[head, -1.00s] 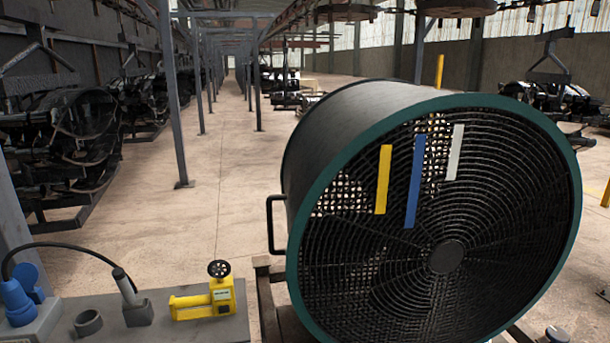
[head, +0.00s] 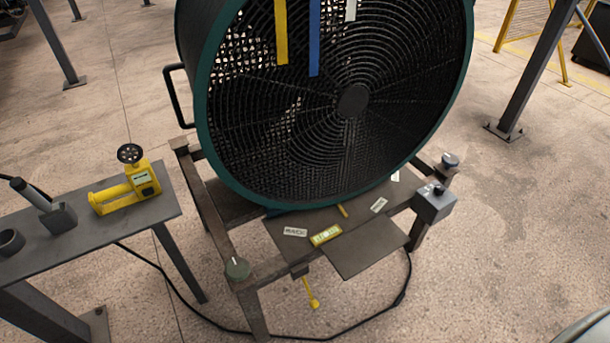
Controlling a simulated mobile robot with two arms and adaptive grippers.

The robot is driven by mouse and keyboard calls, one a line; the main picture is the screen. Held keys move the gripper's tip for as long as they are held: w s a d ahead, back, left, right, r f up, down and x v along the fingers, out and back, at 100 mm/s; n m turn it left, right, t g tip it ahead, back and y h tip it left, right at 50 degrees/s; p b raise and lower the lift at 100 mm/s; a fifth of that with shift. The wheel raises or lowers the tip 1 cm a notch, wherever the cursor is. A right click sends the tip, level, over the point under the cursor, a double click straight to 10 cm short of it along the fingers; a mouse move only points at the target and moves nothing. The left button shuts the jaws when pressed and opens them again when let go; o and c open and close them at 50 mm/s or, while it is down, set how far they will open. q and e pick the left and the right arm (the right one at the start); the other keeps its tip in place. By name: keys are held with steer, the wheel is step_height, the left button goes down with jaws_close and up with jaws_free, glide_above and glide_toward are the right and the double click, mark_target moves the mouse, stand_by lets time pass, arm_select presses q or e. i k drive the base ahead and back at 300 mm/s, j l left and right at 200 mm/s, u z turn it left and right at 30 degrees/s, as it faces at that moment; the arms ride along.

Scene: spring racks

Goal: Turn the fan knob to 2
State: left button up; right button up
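The large black drum fan (head: 352,102) with a green rim stands on a brown frame. A round grey-green knob (head: 237,268) with a light pointer mark sits on the frame's front left corner. A grey box (head: 434,205) on the frame's right side carries a small dark knob (head: 438,190) on top. I cannot tell which of these is the fan knob, and no numbers are readable at this size. Neither of my grippers is in view.
A grey bench (head: 100,228) at left holds a yellow tool (head: 125,195) and a dark ring (head: 10,241). A black cable (head: 330,334) loops on the floor around the fan frame. Floor at right is mostly clear, with a metal post (head: 530,75) beyond.

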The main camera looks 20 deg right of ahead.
mark_target(440, 189)
steer(key=z, duration=1.55)
steer(key=i+l+z, duration=0.2)
steer(key=z, duration=0.2)
steer(key=i+l+z, duration=0.1)
steer(key=i+z, duration=0.15)
steer(key=z, duration=0.2)
